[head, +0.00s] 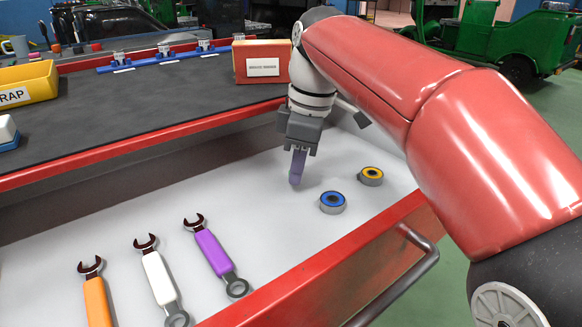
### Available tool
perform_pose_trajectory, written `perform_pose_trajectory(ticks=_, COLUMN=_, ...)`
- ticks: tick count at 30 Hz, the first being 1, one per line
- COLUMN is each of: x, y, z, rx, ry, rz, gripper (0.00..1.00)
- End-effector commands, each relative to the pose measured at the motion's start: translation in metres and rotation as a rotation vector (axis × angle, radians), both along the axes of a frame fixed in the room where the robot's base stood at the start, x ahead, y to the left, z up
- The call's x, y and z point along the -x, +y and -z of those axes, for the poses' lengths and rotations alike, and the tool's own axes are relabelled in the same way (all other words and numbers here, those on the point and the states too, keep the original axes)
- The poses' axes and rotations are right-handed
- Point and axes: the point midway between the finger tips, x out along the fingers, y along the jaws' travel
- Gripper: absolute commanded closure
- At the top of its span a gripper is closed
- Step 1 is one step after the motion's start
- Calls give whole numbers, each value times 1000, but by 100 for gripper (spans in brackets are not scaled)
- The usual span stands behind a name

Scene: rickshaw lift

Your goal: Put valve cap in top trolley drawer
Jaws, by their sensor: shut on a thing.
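My gripper (297,168) points down inside the open top trolley drawer (262,205), over the back part of its pale floor. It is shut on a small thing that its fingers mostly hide. A purple-grey surface shows at the fingertips, and I cannot tell whether it is finger or held thing. I cannot make out the valve cap clearly anywhere. The fingertips are close to the drawer floor; I cannot tell whether they touch it.
In the drawer lie purple (213,252), white (159,279) and orange (96,299) wrenches, plus blue (332,202) and yellow (371,176) rings right of my gripper. The dark trolley top (165,97) holds a red box (262,62) and yellow bin (28,85).

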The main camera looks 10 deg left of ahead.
Motion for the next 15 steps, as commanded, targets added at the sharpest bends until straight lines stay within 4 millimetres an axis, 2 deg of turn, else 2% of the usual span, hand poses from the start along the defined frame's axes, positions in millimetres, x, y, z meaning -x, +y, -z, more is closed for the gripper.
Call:
perform_pose_trajectory(ticks=4, x=-11, y=14, z=16, rx=2, ry=2, rz=-1, gripper=97)
perform_pose_trajectory(ticks=15, x=-12, y=15, z=21, rx=1, ry=1, rz=0, gripper=97)
